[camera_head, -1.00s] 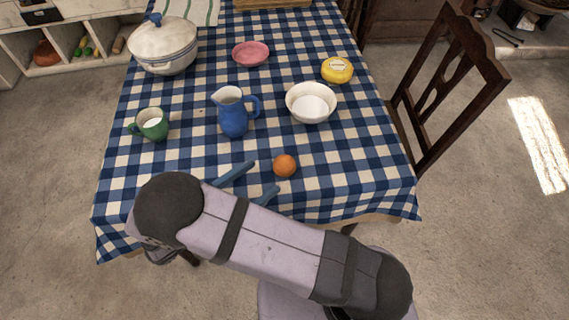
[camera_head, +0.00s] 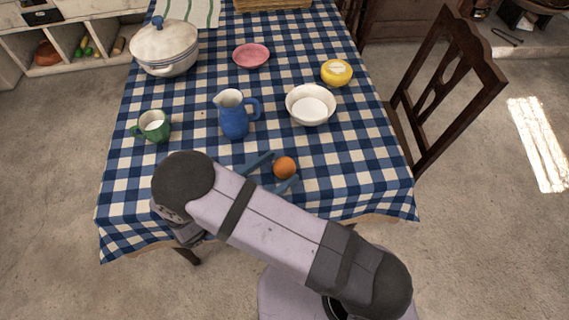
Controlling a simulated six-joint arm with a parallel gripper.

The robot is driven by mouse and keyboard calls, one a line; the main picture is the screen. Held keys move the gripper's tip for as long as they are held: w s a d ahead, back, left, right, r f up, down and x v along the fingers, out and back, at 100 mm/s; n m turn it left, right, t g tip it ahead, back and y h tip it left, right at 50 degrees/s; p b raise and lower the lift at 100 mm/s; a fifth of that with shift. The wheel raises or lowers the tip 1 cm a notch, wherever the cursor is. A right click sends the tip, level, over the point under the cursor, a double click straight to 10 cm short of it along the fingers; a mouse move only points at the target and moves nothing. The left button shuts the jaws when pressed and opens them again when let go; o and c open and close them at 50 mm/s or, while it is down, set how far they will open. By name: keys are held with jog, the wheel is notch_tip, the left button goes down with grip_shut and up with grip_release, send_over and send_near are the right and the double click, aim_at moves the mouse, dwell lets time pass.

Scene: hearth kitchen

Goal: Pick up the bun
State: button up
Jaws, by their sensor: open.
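A small round orange-brown thing (camera_head: 285,167), which looks like the bun or an orange, lies on the checked tablecloth near the table's front edge. I cannot tell for certain which it is. My gripper (camera_head: 277,170) is open, with its two blue fingers at the round thing. One finger reaches to its upper left and the other to its lower right. I cannot tell whether the fingers touch it. The base of my gripper is hidden behind my arm.
A blue jug (camera_head: 234,118), a white bowl (camera_head: 311,104) and a green mug (camera_head: 152,126) stand beyond my gripper. Farther back are a yellow round thing (camera_head: 337,74), a pink dish (camera_head: 251,56) and a white pot (camera_head: 164,50). A wooden chair (camera_head: 447,85) stands right.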

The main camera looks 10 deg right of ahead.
aim_at(279, 167)
jog(key=shift+w+d, duration=0.35)
jog(key=shift+d, duration=0.15)
jog(key=shift+c, duration=0.5)
jog(key=c, duration=0.7)
jog(key=shift+o, duration=0.2)
jog(key=shift+r, duration=0.15)
jog(key=shift+w+r, duration=0.1)
jog(key=shift+r, duration=4.8)
